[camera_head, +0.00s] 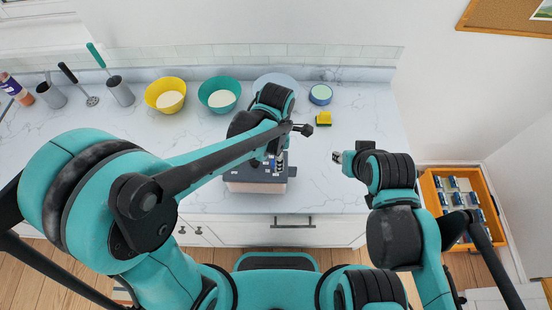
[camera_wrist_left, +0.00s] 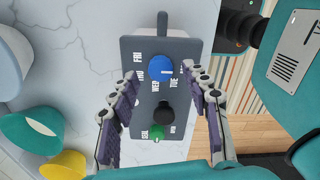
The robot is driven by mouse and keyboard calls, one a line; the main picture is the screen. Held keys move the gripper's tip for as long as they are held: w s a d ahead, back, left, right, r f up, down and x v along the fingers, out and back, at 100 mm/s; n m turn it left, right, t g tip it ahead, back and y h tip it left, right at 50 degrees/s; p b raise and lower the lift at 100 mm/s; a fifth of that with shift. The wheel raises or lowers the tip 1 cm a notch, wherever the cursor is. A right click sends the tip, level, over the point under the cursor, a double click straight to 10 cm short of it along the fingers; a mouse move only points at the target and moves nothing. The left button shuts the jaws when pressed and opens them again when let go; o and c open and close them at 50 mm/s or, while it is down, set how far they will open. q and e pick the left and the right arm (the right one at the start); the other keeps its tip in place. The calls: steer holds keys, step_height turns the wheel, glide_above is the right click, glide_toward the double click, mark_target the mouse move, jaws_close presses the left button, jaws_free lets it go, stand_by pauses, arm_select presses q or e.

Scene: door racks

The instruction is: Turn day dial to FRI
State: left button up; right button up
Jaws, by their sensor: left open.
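A dark grey panel device (camera_head: 258,186) stands at the front edge of the counter, partly hidden under my left arm. In the left wrist view its face (camera_wrist_left: 140,92) carries a blue dial (camera_wrist_left: 160,68) ringed by day labels; FRI, THU, WED and TUE are readable. A white mark on the dial lies toward its right side, near TUE. A black knob (camera_wrist_left: 164,113) and a green knob (camera_wrist_left: 157,132) sit below it. My left gripper (camera_wrist_left: 163,88) is open, its fingers on either side of the panel, with nothing between them gripped. My right gripper (camera_head: 338,157) hovers over the counter, right of the device.
A yellow bowl (camera_head: 165,84), a teal bowl (camera_head: 219,107), a blue-rimmed container (camera_head: 320,95) and a yellow sponge (camera_head: 323,118) stand behind. Utensil holders (camera_head: 120,92) are at the left. The counter right of the device is clear. An orange crate (camera_head: 430,192) is at the right.

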arm_select(q)
steer(key=shift+f, duration=0.9)
jaws_close()
